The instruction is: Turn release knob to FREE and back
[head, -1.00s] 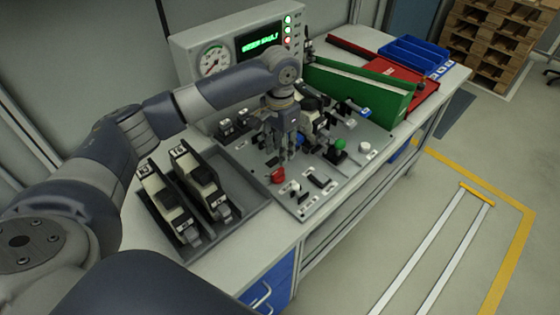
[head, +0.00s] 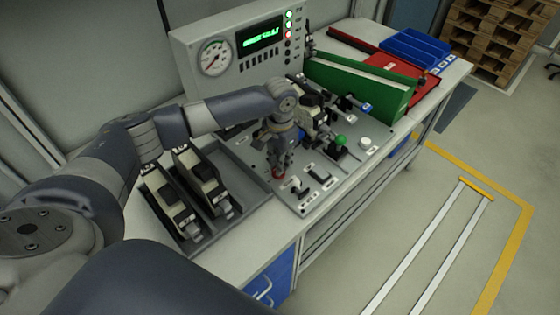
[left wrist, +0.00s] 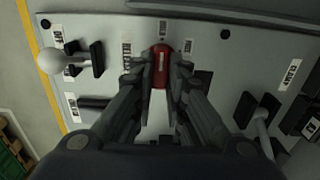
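The red knob (head: 278,173) stands on the grey control panel (head: 304,206), near its front left corner. My left gripper (head: 279,165) points down over it and partly hides it in the head view. In the left wrist view, the red knob (left wrist: 160,66) lies between the two fingertips of my left gripper (left wrist: 161,75), one on each side, and they look closed against it. My right gripper is not in view.
A grey tray (head: 250,186) with two black-and-cream units stands to the left. The gauge-and-display console (head: 240,45) is behind, a green bin (head: 358,84) at the back right.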

